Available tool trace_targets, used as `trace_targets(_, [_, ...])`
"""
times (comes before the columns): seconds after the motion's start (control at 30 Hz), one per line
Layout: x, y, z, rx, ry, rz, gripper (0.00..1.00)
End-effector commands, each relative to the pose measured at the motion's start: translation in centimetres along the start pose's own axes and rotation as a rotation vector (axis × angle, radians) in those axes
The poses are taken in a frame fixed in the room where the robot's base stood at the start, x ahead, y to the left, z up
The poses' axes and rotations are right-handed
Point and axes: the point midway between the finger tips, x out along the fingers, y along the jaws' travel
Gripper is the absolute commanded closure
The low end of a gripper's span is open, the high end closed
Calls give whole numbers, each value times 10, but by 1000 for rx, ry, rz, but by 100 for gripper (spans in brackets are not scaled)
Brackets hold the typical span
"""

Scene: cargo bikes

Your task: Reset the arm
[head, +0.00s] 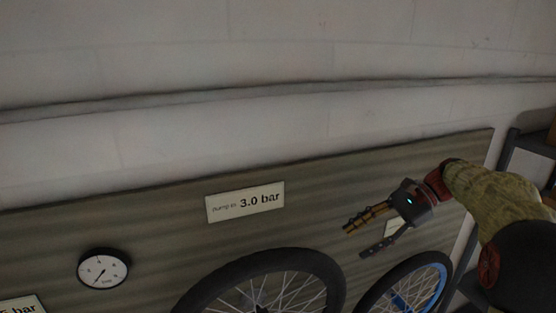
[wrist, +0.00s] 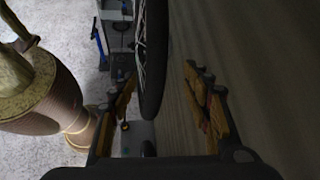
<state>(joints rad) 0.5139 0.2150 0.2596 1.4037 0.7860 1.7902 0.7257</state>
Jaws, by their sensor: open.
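My gripper (head: 362,236) is at the right of the head view, at the end of my raised arm. It is open and holds nothing. Its fingers point left, in front of the wooden board with the wheels. In the wrist view the two fingers (wrist: 160,95) stand wide apart, with a dark tyre (wrist: 153,60) visible in the gap beyond them. I cannot tell how far the tyre is from the fingertips.
The board (head: 150,225) carries a round gauge (head: 103,270), a "3.0 bar" sign (head: 245,202), a black-tyred wheel (head: 335,272) and a blue-rimmed wheel (head: 442,272). A dark shelf (head: 535,142) stands at the right edge. Speckled floor (wrist: 72,30) shows in the wrist view.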

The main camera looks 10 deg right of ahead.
Motion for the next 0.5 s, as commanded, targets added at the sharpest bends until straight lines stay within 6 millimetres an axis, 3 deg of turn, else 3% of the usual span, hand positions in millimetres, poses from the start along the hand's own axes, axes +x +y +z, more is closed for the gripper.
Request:
trace_targets(0.17, [13, 7, -47, -99, 124, -1, 52])
trace_targets(0.3, [29, 36, -80, -190, 255, 45, 52])
trace_targets(0.5, [64, 87, -110, -381, 445, 159, 52])
